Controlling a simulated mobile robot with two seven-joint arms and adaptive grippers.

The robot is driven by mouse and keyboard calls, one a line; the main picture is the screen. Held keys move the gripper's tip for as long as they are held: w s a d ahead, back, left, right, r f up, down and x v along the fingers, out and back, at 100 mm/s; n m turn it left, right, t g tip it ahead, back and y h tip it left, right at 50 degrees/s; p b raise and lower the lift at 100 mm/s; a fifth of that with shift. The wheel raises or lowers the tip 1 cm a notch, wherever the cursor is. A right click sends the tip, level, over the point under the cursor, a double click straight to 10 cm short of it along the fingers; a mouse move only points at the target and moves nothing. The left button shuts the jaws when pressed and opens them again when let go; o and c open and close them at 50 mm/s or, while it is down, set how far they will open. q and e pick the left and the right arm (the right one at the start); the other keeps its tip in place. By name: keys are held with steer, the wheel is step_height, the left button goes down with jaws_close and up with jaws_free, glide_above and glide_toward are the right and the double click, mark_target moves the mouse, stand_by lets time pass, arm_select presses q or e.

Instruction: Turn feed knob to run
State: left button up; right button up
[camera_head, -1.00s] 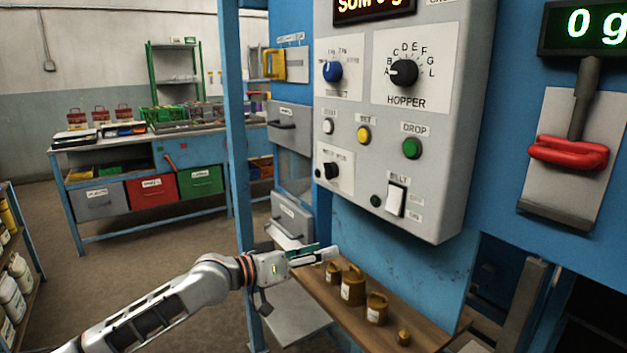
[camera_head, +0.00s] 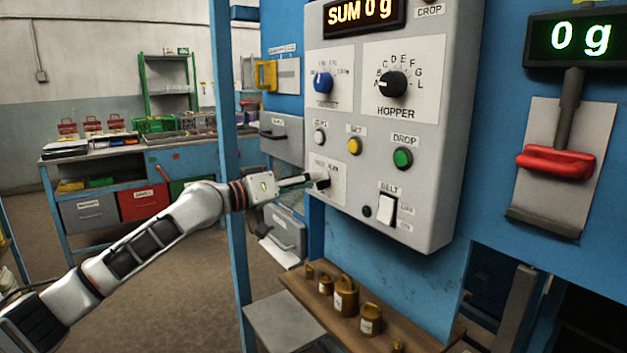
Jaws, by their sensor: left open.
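A small black knob (camera_head: 323,182) sits on a white plate at the lower left of the grey control panel (camera_head: 436,152). The lettering above it is too small to read, so I cannot confirm it is the feed knob. My left gripper (camera_head: 309,181) comes in from the left with its fingers open, and the tips are at the knob's left side. The fingers partly cover the knob, and I cannot tell whether they touch it. My right gripper is not in view.
Above are a blue knob (camera_head: 322,83), the black hopper knob (camera_head: 392,84) and white, yellow and green buttons; a white belt switch (camera_head: 387,208) is to the right. Brass weights stand on a wooden shelf (camera_head: 330,315) below. A blue post (camera_head: 229,130) stands left of the panel.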

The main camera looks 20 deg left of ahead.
arm_select(q)
steer(key=shift+w+d, duration=0.4)
steer(key=shift+w, duration=0.15)
steer(key=c, duration=1.1)
